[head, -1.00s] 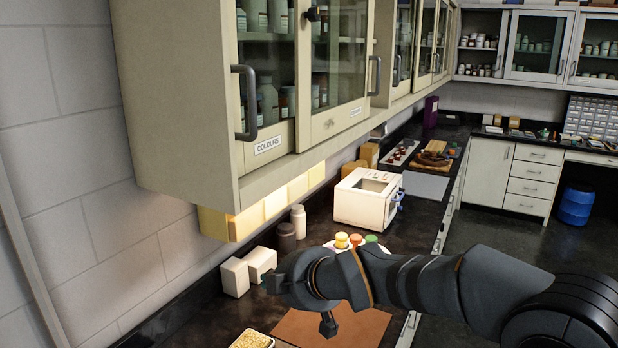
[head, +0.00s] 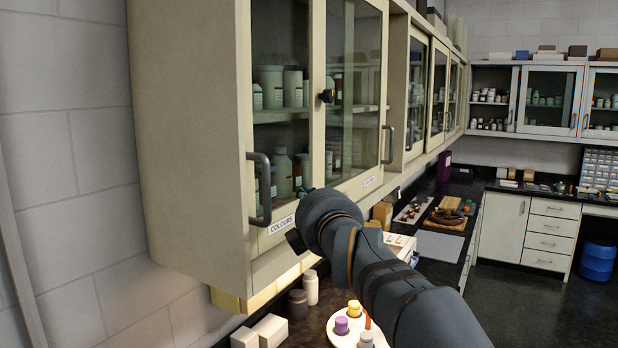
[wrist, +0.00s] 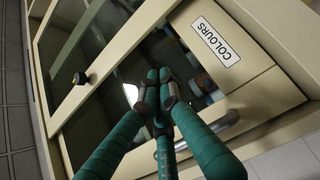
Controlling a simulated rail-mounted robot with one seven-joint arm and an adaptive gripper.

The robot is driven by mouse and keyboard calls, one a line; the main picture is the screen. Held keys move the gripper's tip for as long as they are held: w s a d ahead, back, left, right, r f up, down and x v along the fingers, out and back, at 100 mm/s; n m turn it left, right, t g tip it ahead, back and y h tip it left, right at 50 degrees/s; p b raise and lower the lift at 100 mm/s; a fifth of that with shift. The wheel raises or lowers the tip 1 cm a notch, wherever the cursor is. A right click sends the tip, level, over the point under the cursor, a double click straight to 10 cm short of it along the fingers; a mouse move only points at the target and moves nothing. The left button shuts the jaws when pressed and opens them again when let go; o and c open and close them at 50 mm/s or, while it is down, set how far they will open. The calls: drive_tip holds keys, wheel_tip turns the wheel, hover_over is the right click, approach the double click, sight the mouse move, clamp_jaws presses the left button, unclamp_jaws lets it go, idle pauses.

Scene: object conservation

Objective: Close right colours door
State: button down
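The colours cabinet has two glazed doors side by side in the head view. The right colours door (head: 350,189) has a grey bar handle (head: 388,145) at its right edge and a black lock knob (head: 327,95) on its left stile. The left door, labelled COLOURS (head: 282,225), has a handle (head: 262,190) at its left edge. My gripper (wrist: 160,85) has its green fingers drawn together, with nothing visible between them. It is at the lower part of the doors, near the label and a handle (wrist: 225,122); contact is unclear. My arm hides part of the lower front.
Jars stand behind the glass. On the dark counter below are white boxes (head: 272,331), a dark jar (head: 298,304) and a plate with coloured pots (head: 341,338). More wall cabinets run to the right. The floor aisle at right is clear.

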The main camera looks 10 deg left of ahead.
drive_tip(key=p+x, duration=0.2)
drive_tip(key=x, duration=0.1)
drive_tip(key=p+x, duration=0.2)
drive_tip(key=x, duration=0.2)
drive_tip(key=shift+w+a+r+p, duration=0.15)
drive_tip(key=shift+w+r+p, duration=0.1)
drive_tip(key=shift+p, duration=0.15)
drive_tip(key=w+p, duration=0.1)
drive_tip(key=w, duration=0.1)
drive_tip(key=w+d+p, duration=0.1)
drive_tip(key=w+p, duration=0.1)
drive_tip(key=shift+d+f, duration=0.1)
drive_tip(key=shift+f, duration=0.1)
drive_tip(key=shift+w+f, duration=0.1)
drive_tip(key=shift+w, duration=0.05)
